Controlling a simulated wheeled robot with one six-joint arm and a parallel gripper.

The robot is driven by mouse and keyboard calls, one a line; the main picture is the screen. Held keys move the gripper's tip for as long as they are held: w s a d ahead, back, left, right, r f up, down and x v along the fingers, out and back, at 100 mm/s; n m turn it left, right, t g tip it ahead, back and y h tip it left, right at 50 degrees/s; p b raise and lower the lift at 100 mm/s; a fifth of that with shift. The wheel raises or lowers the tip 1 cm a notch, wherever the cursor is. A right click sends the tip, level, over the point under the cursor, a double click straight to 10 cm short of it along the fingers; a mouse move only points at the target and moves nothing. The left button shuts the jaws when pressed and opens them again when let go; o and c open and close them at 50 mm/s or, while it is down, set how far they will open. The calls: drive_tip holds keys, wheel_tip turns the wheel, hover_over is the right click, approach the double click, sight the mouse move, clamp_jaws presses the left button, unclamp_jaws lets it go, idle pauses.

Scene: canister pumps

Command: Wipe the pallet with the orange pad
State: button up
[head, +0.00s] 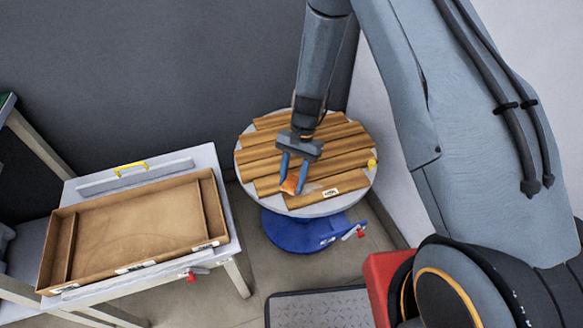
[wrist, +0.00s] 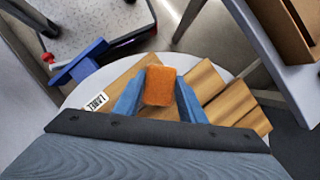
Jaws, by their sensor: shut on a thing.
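The orange pad (head: 290,184) is between the blue fingers of my gripper (head: 291,183), which is shut on it. In the wrist view the pad (wrist: 160,86) shows whole between the two fingertips (wrist: 160,92). The pallet (head: 335,162) is a set of wooden slats on a round light-grey table top. My gripper holds the pad over the pallet's front left part. I cannot tell whether the pad touches the slats. The wrist view shows some slats (wrist: 232,103) and a white label on one of them (wrist: 96,101).
The round table (head: 243,187) has a blue base (head: 290,234). A metal-plated platform (head: 318,309) stands in front.

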drive_tip(key=shift+r+p, duration=1.65)
drive_tip(key=shift+r, duration=1.1)
drive_tip(key=shift+f+b, duration=0.15)
drive_tip(key=shift+b, duration=0.25)
drive_tip(key=shift+b, duration=0.3)
